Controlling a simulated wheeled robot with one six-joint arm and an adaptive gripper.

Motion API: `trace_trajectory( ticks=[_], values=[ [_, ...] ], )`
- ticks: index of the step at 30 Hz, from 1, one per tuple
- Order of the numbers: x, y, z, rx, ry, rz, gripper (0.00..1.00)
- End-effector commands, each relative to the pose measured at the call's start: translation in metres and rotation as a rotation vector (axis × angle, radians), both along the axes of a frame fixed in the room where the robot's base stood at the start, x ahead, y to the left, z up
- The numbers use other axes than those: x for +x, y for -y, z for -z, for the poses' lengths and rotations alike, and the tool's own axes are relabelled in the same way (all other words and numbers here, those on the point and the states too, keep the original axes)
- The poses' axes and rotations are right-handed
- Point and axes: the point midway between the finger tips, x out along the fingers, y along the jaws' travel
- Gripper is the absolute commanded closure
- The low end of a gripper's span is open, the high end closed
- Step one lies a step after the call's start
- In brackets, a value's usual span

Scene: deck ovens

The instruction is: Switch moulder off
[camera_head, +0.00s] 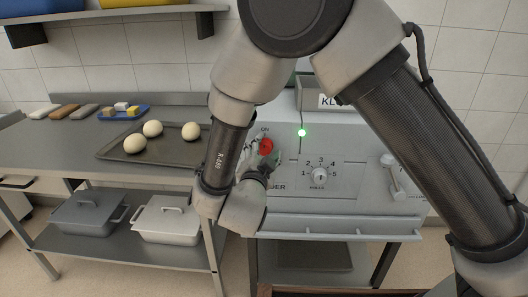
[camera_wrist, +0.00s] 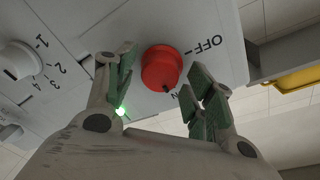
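The moulder (camera_head: 340,150) is a light grey machine with a control panel. Its red switch knob (camera_head: 266,146) sits at the panel's left, below the word ON. A green lamp (camera_head: 302,132) is lit. In the wrist view the red knob (camera_wrist: 160,68) stands between the fingertips of my gripper (camera_wrist: 161,76). OFF is printed beside it, and a dark mark on its rim points to the partly hidden ON label. My gripper is open, with a visible gap on each side of the knob. In the head view my arm partly hides the gripper (camera_head: 258,165).
A numbered dial (camera_head: 319,176) and a white lever (camera_head: 391,170) are on the same panel, right of the knob. A steel table (camera_head: 60,150) stands at the left, with a dark tray (camera_head: 172,155) of dough balls. Lidded bins (camera_head: 88,214) are underneath.

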Motion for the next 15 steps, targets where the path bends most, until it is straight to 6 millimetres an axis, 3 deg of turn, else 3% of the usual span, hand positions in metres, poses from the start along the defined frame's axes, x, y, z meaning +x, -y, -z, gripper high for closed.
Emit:
trace_trajectory(
  ticks=[1,6,15],
  values=[
    [-0.0001,0.0,0.0,0.0,0.0,0.0,0.61],
    [-0.0002,0.0,0.0001,0.0,0.0,0.0,0.88],
    [-0.0004,0.0,0.0004,-0.027,-0.001,0.0,0.88]
  ],
)
